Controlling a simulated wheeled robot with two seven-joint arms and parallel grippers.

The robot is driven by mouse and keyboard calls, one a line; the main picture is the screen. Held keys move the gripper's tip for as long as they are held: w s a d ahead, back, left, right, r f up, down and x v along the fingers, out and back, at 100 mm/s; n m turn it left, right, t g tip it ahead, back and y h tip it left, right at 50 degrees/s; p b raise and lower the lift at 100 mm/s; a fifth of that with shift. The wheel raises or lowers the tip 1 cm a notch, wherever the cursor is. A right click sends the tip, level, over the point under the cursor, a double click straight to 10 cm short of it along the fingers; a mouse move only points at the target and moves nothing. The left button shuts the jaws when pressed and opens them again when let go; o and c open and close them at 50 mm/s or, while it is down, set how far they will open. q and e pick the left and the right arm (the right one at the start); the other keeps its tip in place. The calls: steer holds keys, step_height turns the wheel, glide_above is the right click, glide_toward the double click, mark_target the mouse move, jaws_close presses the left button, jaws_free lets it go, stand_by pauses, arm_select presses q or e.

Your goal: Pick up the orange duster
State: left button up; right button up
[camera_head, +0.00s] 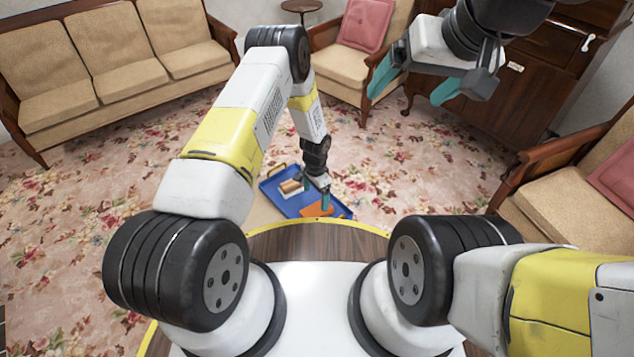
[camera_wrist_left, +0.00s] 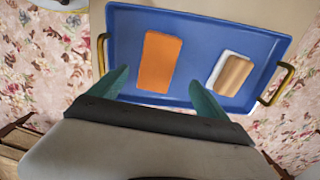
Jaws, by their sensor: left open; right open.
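The orange duster (camera_wrist_left: 160,62) lies flat in a blue tray (camera_wrist_left: 205,22), a plain block shape in the left wrist view. In the head view the duster (camera_head: 318,210) shows near the right part of the tray (camera_head: 292,206), partly hidden by my gripper. My left gripper (camera_head: 318,194) points down over the tray. In the left wrist view its two teal fingers (camera_wrist_left: 160,90) are open, either side of the duster's near end in the picture, with nothing between them that I can see held. My right gripper (camera_head: 411,83) is open and empty, raised at the upper right.
A white and tan block-like item (camera_wrist_left: 231,74) lies in the tray to the right of the duster. The tray has brass handles (camera_wrist_left: 277,84). A round wooden table edge (camera_head: 330,226) is near my base. A sofa (camera_head: 100,70), armchairs and a cabinet surround the floral carpet.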

mark_target(317, 209)
arm_select(q)
steer(key=f, duration=0.8)
steer(key=shift+s+d+f, duration=0.2)
steer(key=shift+f, duration=0.05)
steer(key=c, duration=1.5)
steer(key=shift+o, duration=0.2)
steer(key=shift+r, duration=0.1)
step_height(317, 209, up, 10)
steer(key=shift+f, duration=0.1)
